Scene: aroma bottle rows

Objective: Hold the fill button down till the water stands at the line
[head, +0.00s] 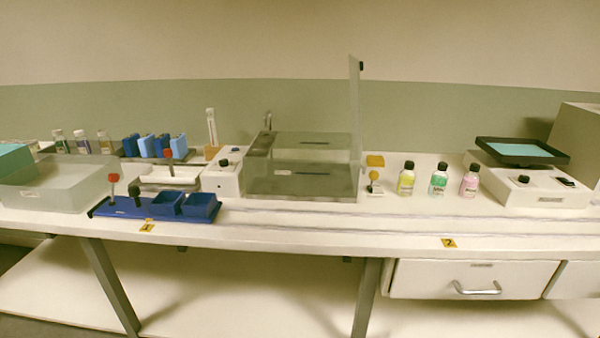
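A clear-walled tank (255,188) stands on the bench at the middle of the head view, with a small metal spout (268,120) at its back left. Short dark marks show on its back and front; I cannot tell which is the fill line, or where any water stands. A white box (222,183) adjoins the tank's left side. It has a dark knob or button (224,162) on top; I cannot tell whether this is the fill button. My gripper is not in view.
A clear upright panel (355,125) rises at the tank's right. A yellow-topped item, yellow, green and pink bottles (470,182) and a white device (522,187) stand farther right. A blue tray (125,210) with a red-topped post lies front left. The front bench strip (350,220) is clear.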

